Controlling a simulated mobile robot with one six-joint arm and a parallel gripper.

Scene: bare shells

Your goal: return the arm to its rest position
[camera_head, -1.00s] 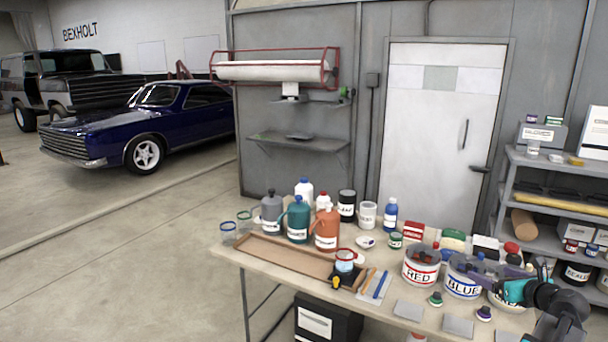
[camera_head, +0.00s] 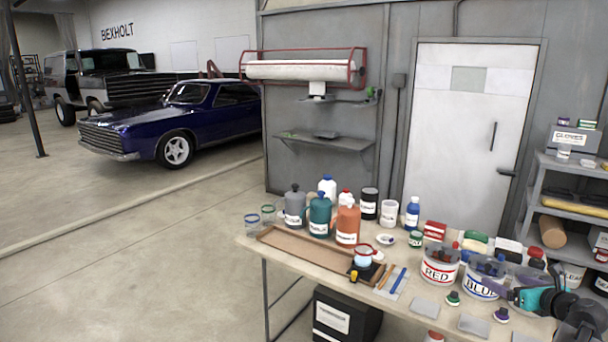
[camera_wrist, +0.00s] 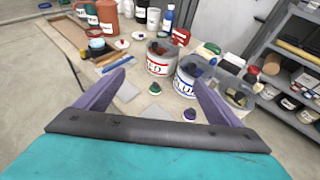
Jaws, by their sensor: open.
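My gripper (camera_wrist: 152,95) is open in the wrist view, its two purple fingers spread apart with nothing between them. It hangs over the near edge of the workbench (camera_wrist: 45,27).
The workbench (camera_head: 254,243) carries the RED bucket (camera_head: 440,270), several bottles, a wooden tray (camera_head: 290,256) and small capped pots. A grey shelf unit (camera_head: 538,192) stands to the right. Open floor (camera_head: 130,240) lies to the left; a black box (camera_head: 345,318) sits under the bench.

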